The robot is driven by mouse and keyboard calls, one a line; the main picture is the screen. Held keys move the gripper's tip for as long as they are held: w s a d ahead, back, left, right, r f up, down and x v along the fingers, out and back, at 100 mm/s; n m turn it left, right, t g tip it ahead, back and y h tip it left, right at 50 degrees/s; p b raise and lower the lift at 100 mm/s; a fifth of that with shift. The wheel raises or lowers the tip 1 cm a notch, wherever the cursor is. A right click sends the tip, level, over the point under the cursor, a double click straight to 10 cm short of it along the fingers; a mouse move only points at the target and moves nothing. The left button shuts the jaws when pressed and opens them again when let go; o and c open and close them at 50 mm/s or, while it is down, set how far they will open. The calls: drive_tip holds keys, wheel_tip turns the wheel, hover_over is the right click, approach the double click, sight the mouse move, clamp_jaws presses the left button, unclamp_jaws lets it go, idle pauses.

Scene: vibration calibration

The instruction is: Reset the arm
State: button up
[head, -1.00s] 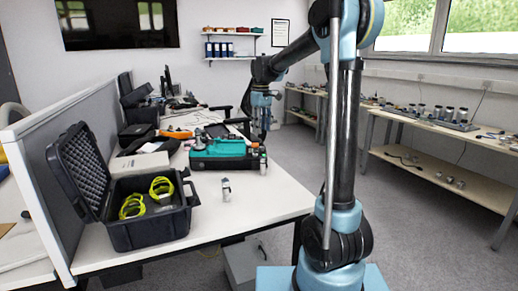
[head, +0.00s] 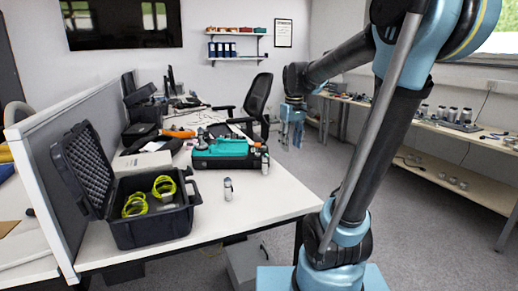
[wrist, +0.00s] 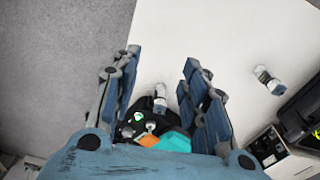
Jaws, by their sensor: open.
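My gripper (head: 291,132) hangs pointing down from the end of my arm, to the right of the desk's far part in the head view. In the wrist view my gripper (wrist: 157,92) shows its two blue fingers spread apart with nothing held between them. Below and beyond the fingers are the white desk top (wrist: 225,35), a small silver cylinder (wrist: 160,92) and part of the teal and black device (wrist: 172,142). The gripper appears well above them and apart.
The white desk (head: 260,205) holds an open black case (head: 150,228) with yellow cable coils, a teal device (head: 222,148), and small silver cylinders (head: 228,188) (head: 265,163). An office chair (head: 257,98) stands behind. A side bench (head: 460,178) runs along the right; grey floor lies between.

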drive_tip(key=s+d+f+m, duration=0.2)
drive_tip(key=s+d+f, duration=0.1)
drive_tip(key=s+f, duration=0.5)
drive_tip(key=s+d+f+m+t, duration=0.1)
drive_tip(key=s+d+f+m, duration=0.2)
drive_tip(key=s+f, duration=0.5)
drive_tip(key=s, duration=0.5)
drive_tip(key=shift+s+d+f+m, duration=0.3)
drive_tip(key=shift+s+d, duration=0.1)
